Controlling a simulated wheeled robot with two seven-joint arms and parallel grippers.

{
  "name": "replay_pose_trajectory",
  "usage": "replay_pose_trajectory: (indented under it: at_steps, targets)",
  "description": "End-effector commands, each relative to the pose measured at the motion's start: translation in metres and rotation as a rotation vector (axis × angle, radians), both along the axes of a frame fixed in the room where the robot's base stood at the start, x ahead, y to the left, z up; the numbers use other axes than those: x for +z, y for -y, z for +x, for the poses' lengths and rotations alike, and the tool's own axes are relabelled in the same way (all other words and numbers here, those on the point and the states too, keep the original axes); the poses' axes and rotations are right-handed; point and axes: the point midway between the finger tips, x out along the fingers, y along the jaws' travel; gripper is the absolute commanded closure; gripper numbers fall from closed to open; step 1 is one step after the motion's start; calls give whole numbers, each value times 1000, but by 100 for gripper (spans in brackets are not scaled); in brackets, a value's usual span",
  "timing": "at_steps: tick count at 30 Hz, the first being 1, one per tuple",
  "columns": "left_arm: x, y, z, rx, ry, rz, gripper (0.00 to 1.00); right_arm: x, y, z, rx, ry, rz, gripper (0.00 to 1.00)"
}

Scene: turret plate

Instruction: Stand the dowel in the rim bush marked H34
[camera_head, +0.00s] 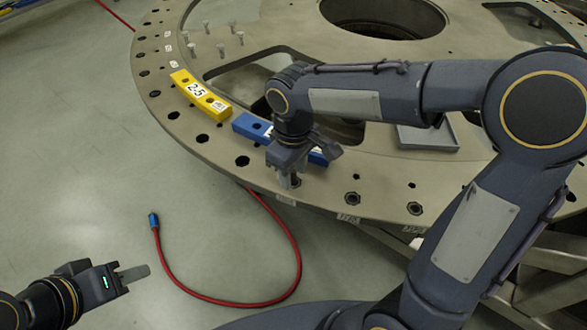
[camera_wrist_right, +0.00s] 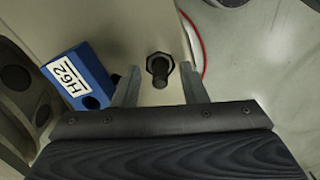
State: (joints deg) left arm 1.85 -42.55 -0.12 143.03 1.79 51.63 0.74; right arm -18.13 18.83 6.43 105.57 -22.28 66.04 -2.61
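A dark dowel (camera_wrist_right: 159,78) shows in the right wrist view, standing in or over a dark hexagonal bush (camera_wrist_right: 158,63) on the plate. My right gripper (camera_wrist_right: 161,74) is open, with one finger on each side of the dowel and a gap to both. In the head view my right gripper (camera_head: 289,182) points down at the near rim of the turret plate (camera_head: 320,196); its fingers hide most of the dowel there. Rim labels (camera_head: 348,218) are too small to read, so I cannot tell which is H34. My left gripper (camera_head: 133,273) hangs off the plate, apparently empty.
A blue block (camera_wrist_right: 80,80) marked H62 stands beside the right gripper; in the head view my arm partly covers a blue block (camera_head: 250,127). A yellow block (camera_head: 200,95), several upright pins (camera_head: 220,49) and a grey tray (camera_head: 428,137) are on the plate. A red cable (camera_head: 298,255) lies below.

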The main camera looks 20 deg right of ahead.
Motion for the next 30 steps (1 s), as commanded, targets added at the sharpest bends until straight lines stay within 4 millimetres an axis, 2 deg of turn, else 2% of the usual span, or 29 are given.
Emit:
replay_pose_trajectory:
  at_steps: [5,12,16,21,30]
  targets:
    - [3,0,0,0,0,0,64,13,0,1,0,3,1,61]
    - [8,0,0,0,0,0,64,55,0,1,-1,3,2,61]
    - [10,0,0,0,0,0,64,71,0,0,0,2,1,61]
    - [11,0,0,0,0,0,64,78,0,0,1,1,1,61]
    - [11,0,0,0,0,0,64,78,0,0,0,0,0,61]
